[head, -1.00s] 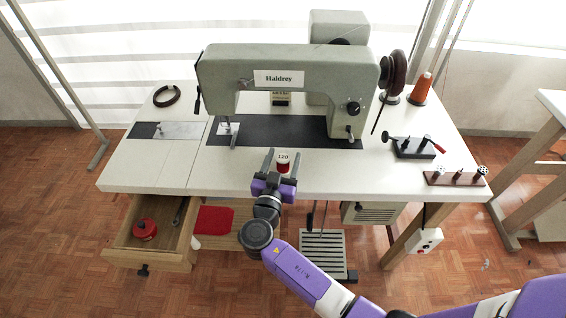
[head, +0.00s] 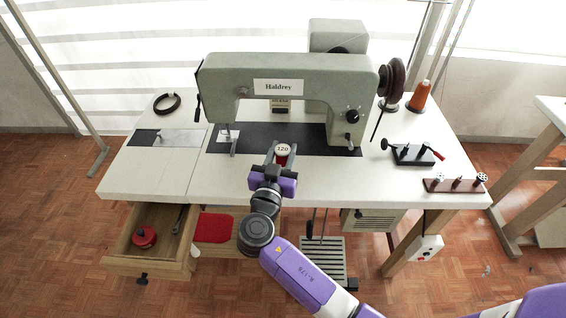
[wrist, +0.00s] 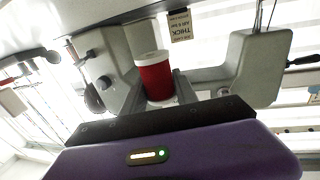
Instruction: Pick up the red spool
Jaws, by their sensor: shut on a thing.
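The red spool (head: 281,160) has a white top marked "120". In the head view it stands upright between the fingers of my gripper (head: 283,153), near the front middle of the white table, before the sewing machine. My gripper is shut on it, with the purple palm on the near side. In the wrist view the red spool (wrist: 154,77) shows its red side and white end between the dark fingers (wrist: 160,88). Whether its base touches the table is hard to tell.
The grey sewing machine (head: 290,78) stands close behind the spool. An open drawer (head: 150,262) at lower left holds a red round object (head: 144,237). An orange thread cone (head: 420,97), a black clamp tool (head: 412,153) and a pin rack (head: 455,185) stand on the right.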

